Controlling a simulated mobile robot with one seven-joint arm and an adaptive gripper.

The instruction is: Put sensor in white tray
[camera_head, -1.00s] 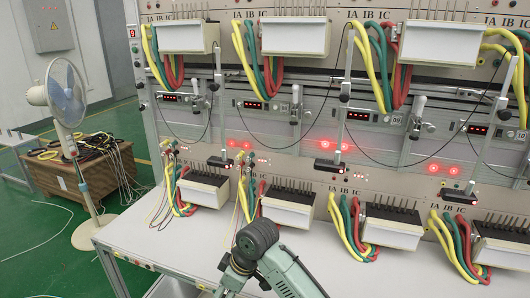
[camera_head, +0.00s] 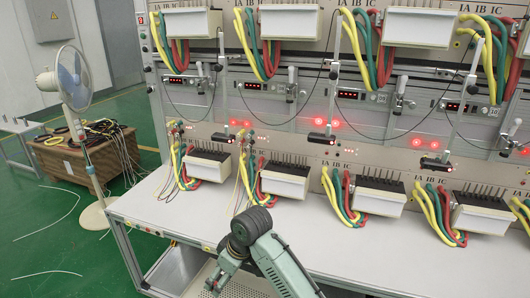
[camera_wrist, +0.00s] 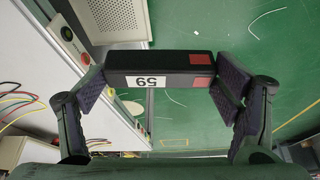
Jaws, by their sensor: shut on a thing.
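In the wrist view, my gripper (camera_wrist: 160,82) is shut on a black box-shaped sensor (camera_wrist: 175,65). The sensor lies crosswise between the two pads, with a white number label and red patches on its faces. It hangs clear of the bench, above the green floor. A pale-rimmed tray with a perforated grey floor (camera_wrist: 148,25) shows beyond the sensor at top left; it looks like the white tray. In the head view, a perforated surface (camera_head: 240,290) shows at the bottom beside my arm. The fingers and the held sensor cannot be made out there.
The white bench (camera_head: 150,212) carries several meters with coloured cables, such as a white meter (camera_head: 286,180). Several black sensors hang on the panel, one being a red-lit sensor (camera_head: 322,138). A fan (camera_head: 72,85) and a cable box (camera_head: 85,155) stand left. Floor is free at lower left.

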